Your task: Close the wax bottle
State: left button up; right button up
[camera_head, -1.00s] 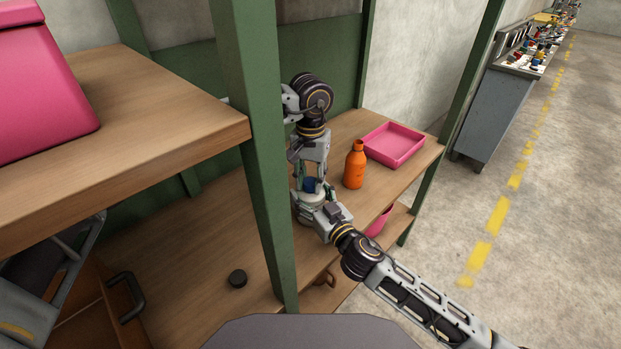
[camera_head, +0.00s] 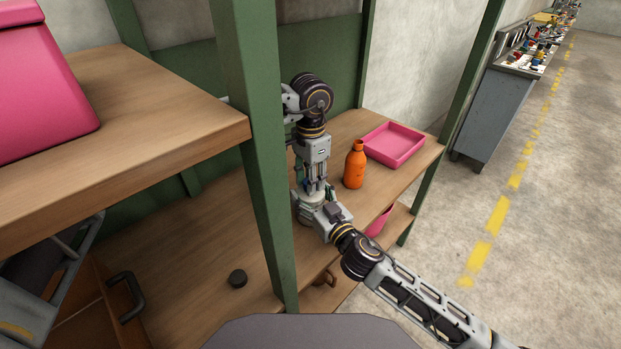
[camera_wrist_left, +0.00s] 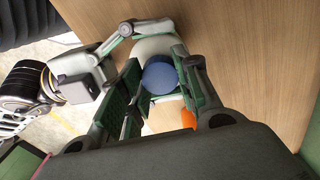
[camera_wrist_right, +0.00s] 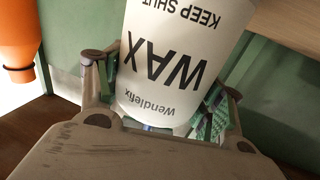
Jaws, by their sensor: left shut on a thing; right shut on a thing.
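The white wax bottle (camera_wrist_right: 175,60) fills the middle of the right wrist view, its printed label reading upside down. My right gripper (camera_wrist_right: 160,110) is shut around its body. The blue cap (camera_wrist_left: 162,76) shows in the left wrist view over the bottle's white top (camera_wrist_left: 153,46). My left gripper (camera_wrist_left: 165,98) is shut on the cap, its green-padded fingers on both sides. In the head view my left gripper (camera_head: 316,188) points down onto the bottle from above, and my right gripper (camera_head: 310,207) comes in from the lower right. The contact between cap and neck is hidden.
An orange bottle (camera_head: 354,168) stands close to the right of my grippers, with a pink tray (camera_head: 420,150) behind it. A green post (camera_head: 258,160) rises just left of the arms.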

pick_arm(q)
jog(key=shift+w, duration=0.1)
jog(key=o, duration=0.6)
jog(key=shift+r, duration=2.25)
